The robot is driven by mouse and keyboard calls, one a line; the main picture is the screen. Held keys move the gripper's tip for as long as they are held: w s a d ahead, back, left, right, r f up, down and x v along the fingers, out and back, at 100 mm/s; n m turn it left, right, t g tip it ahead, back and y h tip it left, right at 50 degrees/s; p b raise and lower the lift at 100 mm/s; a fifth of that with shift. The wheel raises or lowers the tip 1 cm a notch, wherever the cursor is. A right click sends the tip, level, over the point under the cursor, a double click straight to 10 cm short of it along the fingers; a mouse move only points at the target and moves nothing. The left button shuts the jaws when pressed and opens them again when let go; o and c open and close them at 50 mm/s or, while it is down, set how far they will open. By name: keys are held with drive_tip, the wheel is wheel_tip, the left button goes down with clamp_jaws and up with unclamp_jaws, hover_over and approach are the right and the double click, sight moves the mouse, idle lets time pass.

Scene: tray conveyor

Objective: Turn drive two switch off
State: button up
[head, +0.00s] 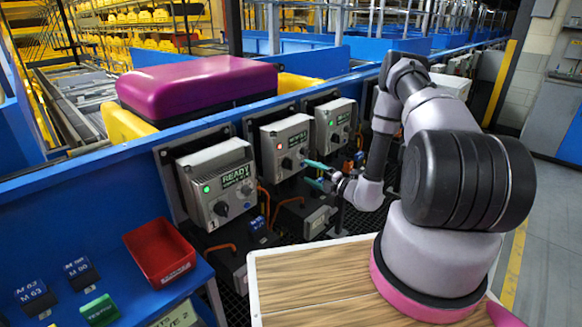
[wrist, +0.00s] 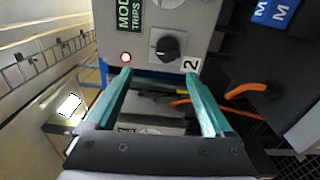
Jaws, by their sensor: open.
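The drive two box is a light grey panel (head: 287,145) on the blue conveyor side, and it fills the top of the wrist view (wrist: 155,22). My gripper (head: 307,172), with teal fingers, is open and empty in front of the box. In the wrist view its fingertips (wrist: 157,74) lie just below the knob, apart from it.
Drive box 1 (head: 218,185) at left reads READY with a green lamp. Another drive box (head: 335,125) stands to the right. Orange cables (head: 220,249) and dark units sit below the boxes. A red tray (head: 160,252) and several labelled blocks lie on the blue bench at left.

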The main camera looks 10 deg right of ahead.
sight(291, 170)
drive_tip(key=shift+m, duration=0.4)
drive_tip(key=x, duration=0.7)
drive_tip(key=f+x, duration=0.1)
drive_tip(key=x, duration=0.2)
drive_tip(key=shift+w+d+f, duration=0.1)
drive_tip(key=shift+w+f, duration=0.05)
drive_tip(key=shift+w, duration=0.15)
drive_tip(key=shift+c, duration=0.3)
clamp_jaws()
